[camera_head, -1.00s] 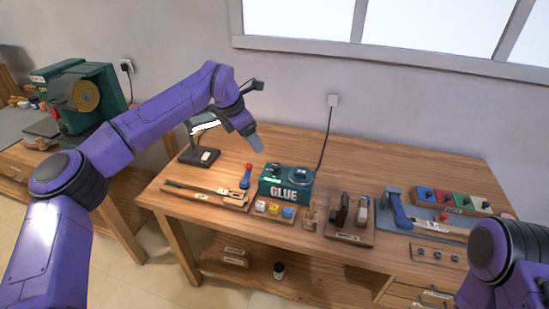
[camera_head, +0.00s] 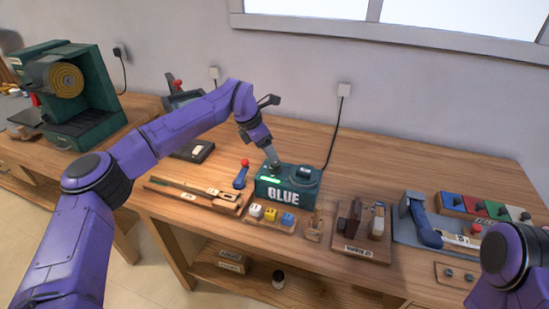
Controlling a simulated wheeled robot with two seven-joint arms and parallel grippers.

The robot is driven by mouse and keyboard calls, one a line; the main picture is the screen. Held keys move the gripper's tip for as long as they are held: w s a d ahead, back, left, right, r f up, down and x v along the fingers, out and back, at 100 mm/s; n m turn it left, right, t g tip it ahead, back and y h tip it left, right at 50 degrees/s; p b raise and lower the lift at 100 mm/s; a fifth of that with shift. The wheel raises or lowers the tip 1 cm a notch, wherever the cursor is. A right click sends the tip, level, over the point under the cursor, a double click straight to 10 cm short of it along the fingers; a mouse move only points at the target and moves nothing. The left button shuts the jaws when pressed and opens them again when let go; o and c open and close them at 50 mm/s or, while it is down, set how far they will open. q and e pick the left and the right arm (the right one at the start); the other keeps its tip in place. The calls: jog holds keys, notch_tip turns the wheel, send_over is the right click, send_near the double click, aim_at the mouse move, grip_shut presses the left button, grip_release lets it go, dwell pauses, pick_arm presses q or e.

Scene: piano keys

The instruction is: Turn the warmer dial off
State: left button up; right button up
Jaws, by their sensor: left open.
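The warmer is a dark green box labelled GLUE (camera_head: 284,196) on the wooden bench, with a round dark pot top on its right side. A small bright green light shows on its upper left, beside a dark knob, which looks like the dial (camera_head: 276,166). My left gripper (camera_head: 272,160) comes down from above at the warmer's left top, with its fingertips at or just over the dial. It is open; whether it touches the dial I cannot tell. My right arm shows at the lower right edge, but its gripper is out of view.
A red-topped blue tool (camera_head: 241,174) stands just left of the warmer. A rack of colored cubes (camera_head: 270,217) lies in front. A cord runs from the warmer to a wall outlet (camera_head: 344,90). Wooden holders (camera_head: 360,230) and a blue clamp-like tool (camera_head: 422,222) stand to the right.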

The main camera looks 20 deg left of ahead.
aim_at(276, 166)
pick_arm(q)
jog(key=p+x, duration=0.1)
jog(key=x, duration=0.4)
jog(key=shift+w+d+f, duration=0.1)
jog(key=shift+d+f, duration=0.05)
jog(key=shift+f, duration=0.15)
